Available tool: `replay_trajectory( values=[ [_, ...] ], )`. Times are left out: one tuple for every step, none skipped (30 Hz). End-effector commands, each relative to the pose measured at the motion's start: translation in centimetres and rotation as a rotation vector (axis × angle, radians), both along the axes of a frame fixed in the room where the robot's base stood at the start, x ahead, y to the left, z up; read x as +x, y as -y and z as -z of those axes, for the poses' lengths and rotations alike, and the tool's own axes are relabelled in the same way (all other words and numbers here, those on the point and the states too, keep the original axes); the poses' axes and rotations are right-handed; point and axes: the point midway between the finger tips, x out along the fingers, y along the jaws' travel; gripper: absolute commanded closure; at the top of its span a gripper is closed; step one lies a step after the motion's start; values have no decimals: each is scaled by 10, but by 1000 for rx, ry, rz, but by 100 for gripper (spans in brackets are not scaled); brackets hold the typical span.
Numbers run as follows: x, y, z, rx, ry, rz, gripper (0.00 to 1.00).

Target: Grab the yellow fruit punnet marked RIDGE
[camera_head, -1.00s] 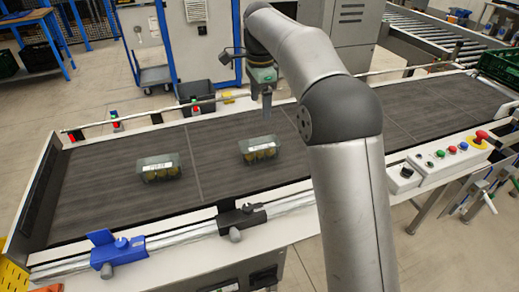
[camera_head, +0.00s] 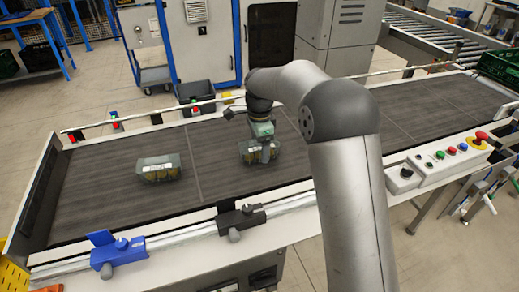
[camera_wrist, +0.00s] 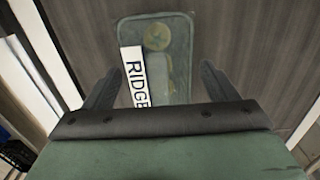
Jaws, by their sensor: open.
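The punnet marked RIDGE (camera_wrist: 178,40) is a clear box with a white label and yellow fruit, lying on the dark belt. In the wrist view it lies between and ahead of the two spread fingers of my gripper (camera_wrist: 155,88). In the head view my gripper (camera_head: 267,152) is right over this punnet (camera_head: 248,155) and partly hides it. The gripper is open; I cannot tell whether a finger touches the box. A second, similar punnet (camera_head: 158,170) lies to the left on the belt; its label is too small to read.
The conveyor belt (camera_head: 95,195) is clear around both punnets. A blue clamp (camera_head: 117,250) and a black clamp (camera_head: 240,220) sit on the near rail. A control panel with buttons (camera_head: 443,162) is at the right, and a green crate (camera_head: 497,66) is at the far right.

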Motion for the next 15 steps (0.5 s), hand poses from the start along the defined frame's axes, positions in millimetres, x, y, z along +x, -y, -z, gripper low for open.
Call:
replay_trajectory(
  values=[
    [0, 0, 3, 0, 0, 0, 20],
    [0, 0, 5, 0, 1, 0, 20],
    [0, 0, 6, 0, 1, 0, 20],
    [0, 0, 6, 0, 1, 0, 20],
    [0, 0, 6, 0, 1, 0, 20],
    [0, 0, 6, 0, 1, 0, 20],
    [0, 0, 6, 0, 1, 0, 20],
    [0, 0, 6, 0, 1, 0, 20],
    [0, 0, 6, 0, 1, 0, 23],
    [0, 0, 6, 0, 1, 0, 31],
    [0, 0, 6, 0, 1, 0, 40],
    [0, 0, 6, 0, 1, -1, 51],
    [0, 0, 6, 0, 1, -1, 59],
    [0, 0, 6, 0, 1, -1, 68],
    [0, 0, 6, 0, 1, 0, 69]
  ],
)
